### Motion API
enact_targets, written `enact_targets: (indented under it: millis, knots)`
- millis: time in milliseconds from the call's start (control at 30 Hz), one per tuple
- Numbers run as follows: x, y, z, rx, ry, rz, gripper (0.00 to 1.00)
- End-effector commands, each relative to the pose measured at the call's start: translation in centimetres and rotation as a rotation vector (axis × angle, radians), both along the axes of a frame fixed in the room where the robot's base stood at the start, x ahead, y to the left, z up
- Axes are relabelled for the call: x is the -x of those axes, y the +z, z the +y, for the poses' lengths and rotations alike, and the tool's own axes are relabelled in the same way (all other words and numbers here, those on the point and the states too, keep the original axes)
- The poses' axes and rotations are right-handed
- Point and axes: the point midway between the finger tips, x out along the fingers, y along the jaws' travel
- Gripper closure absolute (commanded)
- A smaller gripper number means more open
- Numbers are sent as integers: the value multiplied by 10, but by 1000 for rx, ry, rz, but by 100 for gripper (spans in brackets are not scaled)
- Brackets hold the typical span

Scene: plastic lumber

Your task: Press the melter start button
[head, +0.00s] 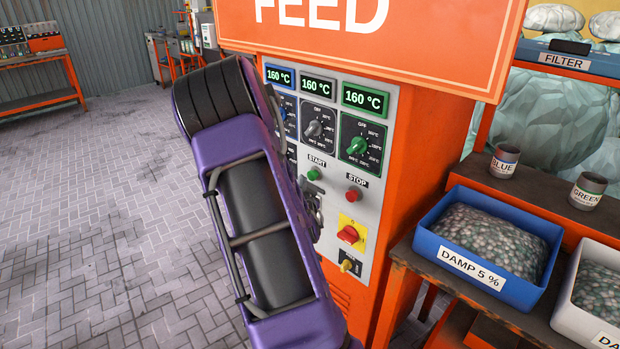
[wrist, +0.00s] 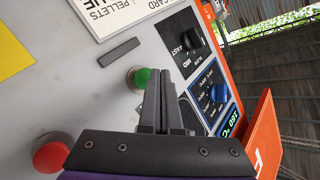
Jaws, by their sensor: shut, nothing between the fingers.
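The green start button (head: 313,174) sits on the grey control panel under a START label, left of the red stop button (head: 352,195). In the wrist view, the green button (wrist: 138,78) shows just left of the tips of my gripper (wrist: 161,74), which partly cover its right side. My gripper is shut and empty, with its fingers pointing toward the panel. I cannot tell whether the tips touch the button or panel. In the head view my purple arm hides part of the panel's left side, and the fingertips cannot be made out. The red button (wrist: 50,154) is lower left in the wrist view.
A green-framed dial (head: 358,146), a red rotary switch on a yellow plate (head: 349,234) and a yellow-handled switch (head: 347,266) share the panel. A blue dial (wrist: 218,93) lies right of the fingers. A bench with a blue bin (head: 432,226) stands right; open floor lies left.

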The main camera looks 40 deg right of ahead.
Motion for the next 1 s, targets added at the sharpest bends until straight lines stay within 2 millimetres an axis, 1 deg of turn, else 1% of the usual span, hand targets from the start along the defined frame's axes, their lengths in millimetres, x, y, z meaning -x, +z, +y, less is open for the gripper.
enact_targets:
  millis: [167, 567, 1000]
  knots:
    - [0, -1, -6, 1, 0, -1, 100]
    - [0, 0, -6, 0, 0, 0, 100]
    - [-1, -1, -11, 0, 0, 0, 100]
